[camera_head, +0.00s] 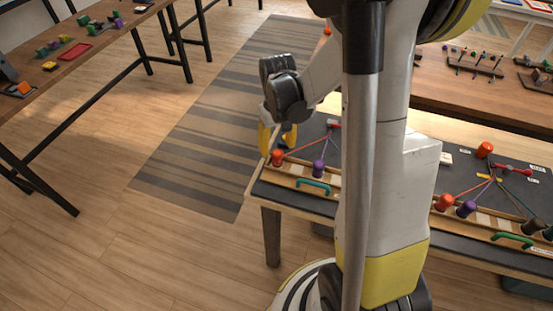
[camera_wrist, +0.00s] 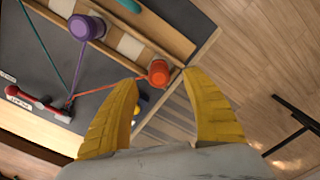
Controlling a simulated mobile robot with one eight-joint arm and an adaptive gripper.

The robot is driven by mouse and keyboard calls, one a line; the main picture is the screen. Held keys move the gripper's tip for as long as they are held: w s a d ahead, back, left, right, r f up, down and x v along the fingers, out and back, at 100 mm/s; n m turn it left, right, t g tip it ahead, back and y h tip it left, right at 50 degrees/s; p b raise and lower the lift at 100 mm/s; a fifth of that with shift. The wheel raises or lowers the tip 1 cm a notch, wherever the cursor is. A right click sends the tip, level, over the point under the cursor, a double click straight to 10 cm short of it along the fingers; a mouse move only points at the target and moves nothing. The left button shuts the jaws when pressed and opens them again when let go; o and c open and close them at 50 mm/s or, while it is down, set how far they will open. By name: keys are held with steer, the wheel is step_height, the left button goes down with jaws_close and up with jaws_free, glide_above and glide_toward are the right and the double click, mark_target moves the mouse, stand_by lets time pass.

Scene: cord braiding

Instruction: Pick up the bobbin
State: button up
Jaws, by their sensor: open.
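An orange-red bobbin (camera_head: 277,158) stands at the left end of the wooden rack on the near table, with an orange cord running from it. In the wrist view this bobbin (camera_wrist: 158,72) shows between the tips of my two yellow fingers, with gaps on both sides. My gripper (camera_head: 275,149) is open and empty above the table's left corner, close to the bobbin. A purple bobbin (camera_head: 319,168) with a purple cord stands to its right; it also shows in the wrist view (camera_wrist: 86,27). The task line does not say which bobbin is meant.
A red cord clamp (camera_wrist: 42,103) lies left in the wrist view. Open floor lies left.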

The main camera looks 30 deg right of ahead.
mark_target(277, 152)
step_height(277, 152, down, 5)
steer(key=shift+w+d+r+b, duration=0.1)
steer(key=shift+w+d+b, duration=0.05)
steer(key=shift+b, duration=1.1)
jaws_close()
steer(key=shift+r, duration=0.15)
